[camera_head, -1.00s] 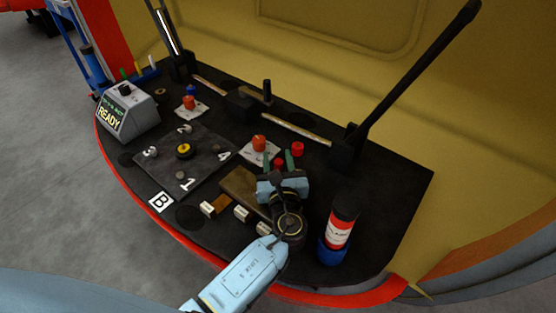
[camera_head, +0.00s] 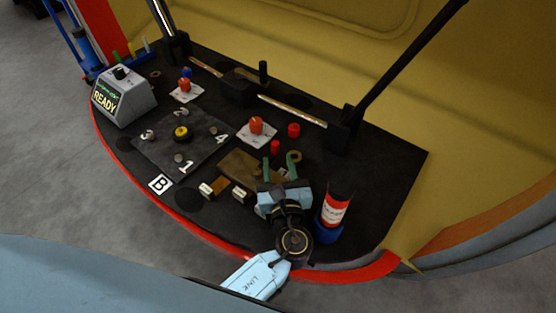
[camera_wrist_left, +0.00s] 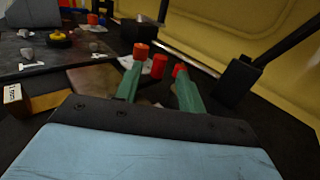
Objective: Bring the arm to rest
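My left gripper (camera_head: 280,166) is above the right front part of the black table (camera_head: 362,176). Its two green fingers stand apart in the left wrist view (camera_wrist_left: 156,84), with nothing between them. A red cylinder (camera_head: 275,147) lies just beyond the fingertips in the head view, and another red cylinder (camera_head: 293,130) stands farther back. A brown pad (camera_head: 238,166) lies to the left of the gripper, partly hidden by it. My right gripper is not in view.
A red-labelled can in a blue base (camera_head: 332,214) stands close right of the gripper. A grey READY box (camera_head: 124,96) sits at far left. A numbered dark plate (camera_head: 203,139) lies mid-table. A black slanted bar (camera_head: 408,68) rises at right.

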